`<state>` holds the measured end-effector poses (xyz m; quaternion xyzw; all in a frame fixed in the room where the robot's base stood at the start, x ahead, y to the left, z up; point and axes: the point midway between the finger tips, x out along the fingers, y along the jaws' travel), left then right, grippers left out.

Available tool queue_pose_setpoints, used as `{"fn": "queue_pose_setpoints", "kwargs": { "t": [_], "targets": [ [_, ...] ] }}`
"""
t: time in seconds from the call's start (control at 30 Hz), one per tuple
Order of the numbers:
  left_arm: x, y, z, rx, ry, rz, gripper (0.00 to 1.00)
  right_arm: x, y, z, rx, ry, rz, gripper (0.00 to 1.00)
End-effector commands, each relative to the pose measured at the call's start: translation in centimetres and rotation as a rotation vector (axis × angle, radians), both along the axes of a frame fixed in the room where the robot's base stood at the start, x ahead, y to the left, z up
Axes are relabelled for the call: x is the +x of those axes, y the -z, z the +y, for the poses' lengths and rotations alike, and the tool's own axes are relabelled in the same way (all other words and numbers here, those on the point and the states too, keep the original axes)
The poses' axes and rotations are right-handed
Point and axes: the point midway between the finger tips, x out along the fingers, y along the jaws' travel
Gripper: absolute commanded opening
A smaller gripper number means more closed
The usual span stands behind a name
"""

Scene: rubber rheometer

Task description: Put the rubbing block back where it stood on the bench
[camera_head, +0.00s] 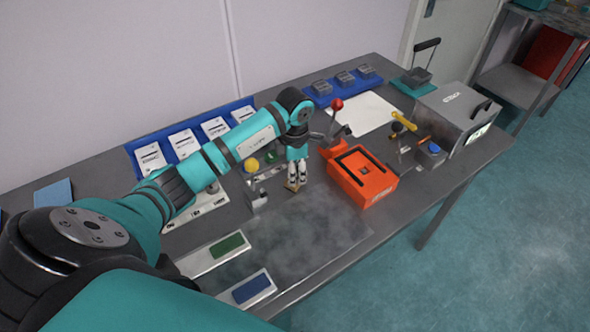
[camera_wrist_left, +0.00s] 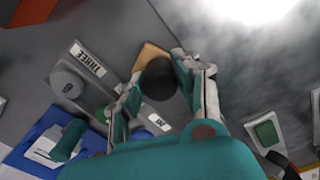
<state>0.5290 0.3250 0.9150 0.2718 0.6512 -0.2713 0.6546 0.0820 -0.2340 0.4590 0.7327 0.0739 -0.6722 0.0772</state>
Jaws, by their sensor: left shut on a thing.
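My left gripper (camera_head: 295,179) points down over the middle of the grey bench (camera_head: 400,215). It is shut on the rubbing block (camera_head: 292,187), whose tan edge shows just below the fingertips. In the left wrist view the fingers (camera_wrist_left: 158,76) close around the block's round black knob, with the tan base (camera_wrist_left: 151,54) showing behind it. The block is near the back edge of a dark mottled plate (camera_head: 290,225). I cannot tell whether its base touches the surface. My right gripper is not in view.
An orange device (camera_head: 365,182) stands close to the right of the gripper. A metal stand with a yellow knob (camera_head: 252,165) is close on the left. Pale trays with a green pad (camera_head: 228,244) and a blue pad (camera_head: 251,287) lie at the front. The mottled plate is mostly clear.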

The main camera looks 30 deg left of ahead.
Motion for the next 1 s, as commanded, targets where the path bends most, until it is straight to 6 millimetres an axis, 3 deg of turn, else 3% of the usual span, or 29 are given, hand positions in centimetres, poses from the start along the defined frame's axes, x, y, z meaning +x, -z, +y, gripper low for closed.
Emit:
{"fn": "queue_pose_setpoints", "kwargs": {
  "t": [0.13,0.17,0.3,0.7,1.0],
  "targets": [
    [0.0,0.5,0.0,0.000,0.000,0.000,0.00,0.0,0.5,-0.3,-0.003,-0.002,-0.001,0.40],
    [0.0,0.3,0.0,0.000,0.000,0.000,0.35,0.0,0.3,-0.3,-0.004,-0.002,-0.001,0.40],
    [0.0,0.3,0.0,0.000,0.000,0.000,0.54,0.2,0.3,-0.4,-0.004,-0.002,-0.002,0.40],
    [0.1,-0.6,0.0,0.000,0.000,-0.004,0.55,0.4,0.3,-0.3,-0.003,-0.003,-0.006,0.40],
    [0.1,-6.5,0.0,0.001,0.001,-0.007,0.55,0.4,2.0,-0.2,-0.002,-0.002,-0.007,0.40]
  ]
}}
